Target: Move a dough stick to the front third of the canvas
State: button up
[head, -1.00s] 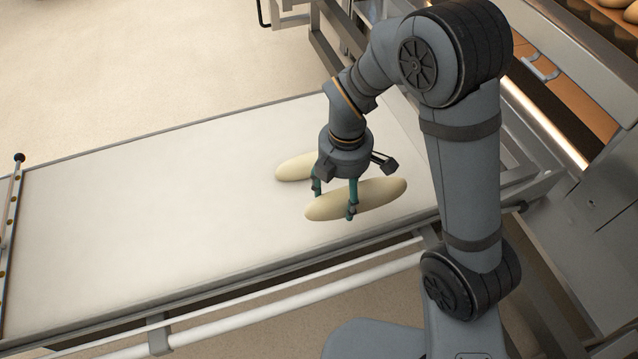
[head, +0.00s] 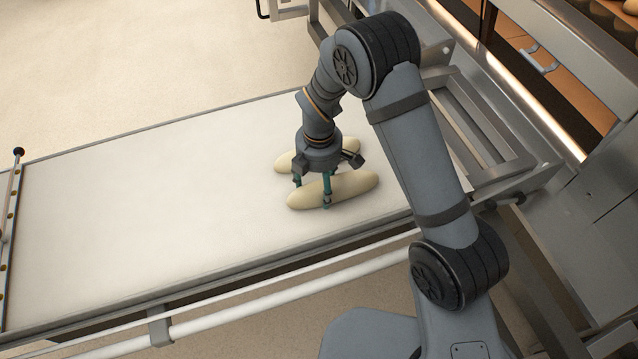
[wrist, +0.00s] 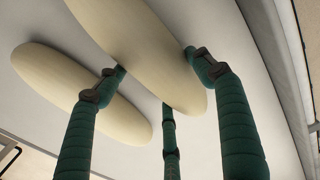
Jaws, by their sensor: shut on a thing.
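A pale, long dough stick (head: 350,188) is held in my gripper (head: 313,192), with green fingers on both sides of its middle. It lies slantwise over the right part of the pale canvas (head: 150,200), at or just above its surface; I cannot tell if it touches. A second dough stick (head: 285,163) lies on the canvas just behind it, partly hidden by my gripper. In the wrist view, the held dough stick (wrist: 140,45) runs between the fingers (wrist: 165,85), and the second stick (wrist: 65,85) lies to the left, apart from it.
The canvas left of the sticks is clear and ends at a rail with a black knob (head: 18,152). A white bar (head: 270,295) runs along the near side. The metal oven front (head: 560,110) stands at the right.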

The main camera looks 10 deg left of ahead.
jog(key=shift+f, duration=0.2)
jog(key=o, duration=1.5)
jog(key=shift+c, duration=0.2)
jog(key=shift+r, duration=0.1)
notch_tip(320, 180, up, 12)
jog(key=p, duration=0.1)
jog(key=shift+r, duration=0.15)
